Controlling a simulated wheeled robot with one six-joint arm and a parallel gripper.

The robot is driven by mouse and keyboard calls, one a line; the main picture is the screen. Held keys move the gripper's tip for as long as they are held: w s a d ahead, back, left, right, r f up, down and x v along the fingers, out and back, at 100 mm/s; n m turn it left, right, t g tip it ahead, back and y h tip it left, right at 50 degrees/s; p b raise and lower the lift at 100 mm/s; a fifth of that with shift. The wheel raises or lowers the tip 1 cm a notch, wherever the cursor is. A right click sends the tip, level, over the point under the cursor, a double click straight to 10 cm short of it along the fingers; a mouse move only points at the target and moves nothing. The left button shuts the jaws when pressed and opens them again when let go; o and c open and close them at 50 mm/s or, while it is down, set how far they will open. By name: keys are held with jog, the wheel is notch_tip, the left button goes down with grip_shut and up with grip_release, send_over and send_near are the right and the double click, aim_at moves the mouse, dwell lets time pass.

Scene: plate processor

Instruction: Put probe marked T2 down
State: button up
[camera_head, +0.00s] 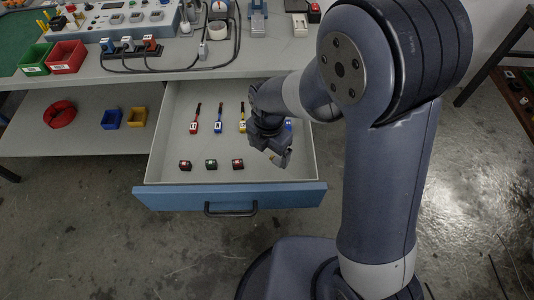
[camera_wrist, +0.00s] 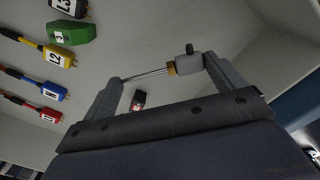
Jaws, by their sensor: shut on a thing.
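My gripper (camera_head: 282,158) hangs over the right part of the open drawer (camera_head: 160,150). In the wrist view my gripper (camera_wrist: 163,82) is shut on a small grey probe (camera_wrist: 188,64) with a brass collar and a thin metal tip. The probe lies crosswise between the fingers, apart from the drawer floor as far as I can tell. No mark on it is readable. In the drawer are a red probe (camera_head: 194,126), a blue probe (camera_head: 218,126) and a yellow probe (camera_head: 242,124), which shows a label in the wrist view (camera_wrist: 57,58).
The drawer has a blue front (camera_head: 170,198). A bench (camera_head: 270,60) with cables stands behind. Bare drawer floor lies between probes and blocks.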

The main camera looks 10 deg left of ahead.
aim_at(268, 155)
jog(key=shift+f, duration=1.6)
jog(key=shift+f+b, duration=0.25)
jog(key=shift+b, duration=0.1)
jog(key=o, duration=0.8)
jog(key=shift+r, duration=0.1)
jog(key=shift+c, duration=0.2)
notch_tip(268, 155, up, 12)
jog(key=p, duration=0.2)
jog(key=shift+r, duration=0.15)
